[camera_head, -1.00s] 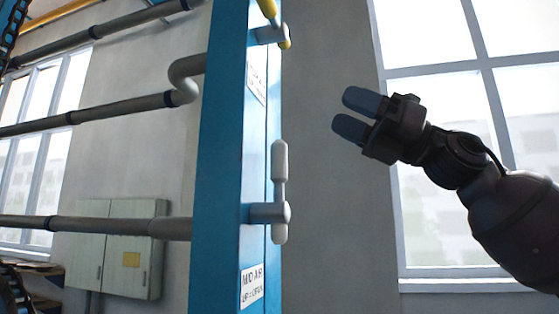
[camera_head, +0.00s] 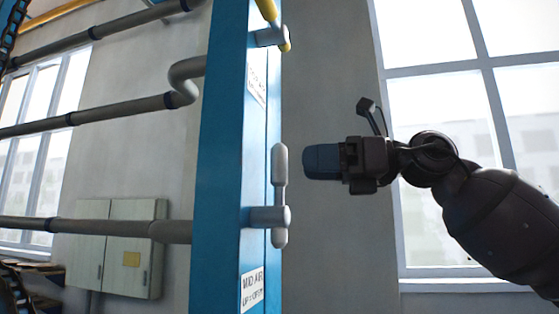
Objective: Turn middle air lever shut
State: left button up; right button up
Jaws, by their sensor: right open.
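The middle air lever (camera_head: 280,168) is a light grey handle on a grey stub of the blue post. It stands upright, its long end up. A white label reading MID AIR (camera_head: 252,289) is below it. My right gripper (camera_head: 307,162) is just right of the lever's upper end, pointing left at it, with a small gap in the picture. It is open, and the fingers overlap from this side so the gap between them is hidden. It holds nothing. My left gripper is not in view.
The blue post (camera_head: 220,150) runs top to bottom left of the lever. A yellow lever (camera_head: 268,10) is higher on it. Grey pipes (camera_head: 100,112) run to the left. A pale cabinet (camera_head: 118,250) is on the wall behind.

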aim_at(280, 181)
jog(key=a, duration=0.6)
jog(key=shift+w+p, duration=0.4)
jog(key=shift+d, duration=0.1)
grip_shut()
